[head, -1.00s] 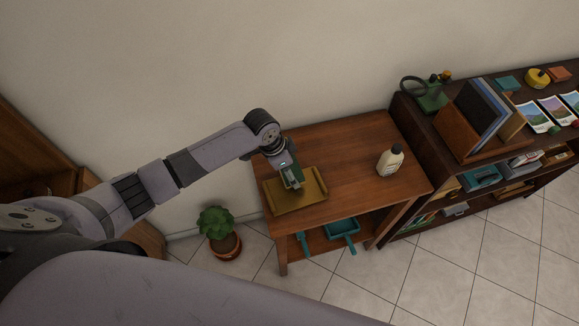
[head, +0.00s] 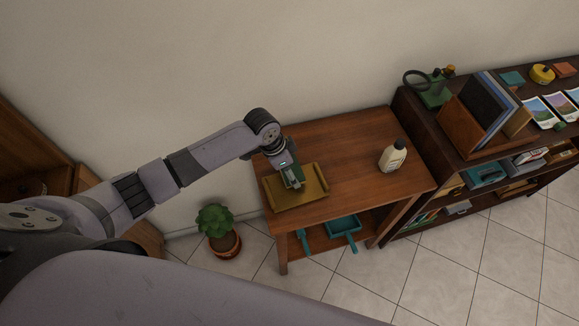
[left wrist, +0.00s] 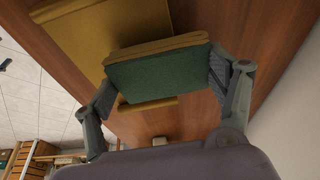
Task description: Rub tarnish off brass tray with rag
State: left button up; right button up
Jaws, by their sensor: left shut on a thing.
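The brass tray (head: 281,203) lies on the left front part of the wooden table. It is dull yellow with raised ends, and it also shows in the left wrist view (left wrist: 85,38). My left gripper (head: 293,184) is over the tray, pointing down. In the left wrist view its fingers (left wrist: 161,82) are shut on the two ends of a thick pad, green with a mustard-yellow layer, which I take for the rag (left wrist: 160,72). I cannot tell whether the pad touches the tray. My right gripper is not in view.
A pale bottle with a dark cap (head: 393,156) stands on the table (head: 345,150), right of the tray. A teal dustpan (head: 342,227) lies on the shelf below. A potted plant (head: 217,222) stands left of the table, a loaded bookcase right. The table's middle is clear.

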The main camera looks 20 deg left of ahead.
pick_arm(q)
jog(key=shift+f, duration=0.6)
dwell(0.3)
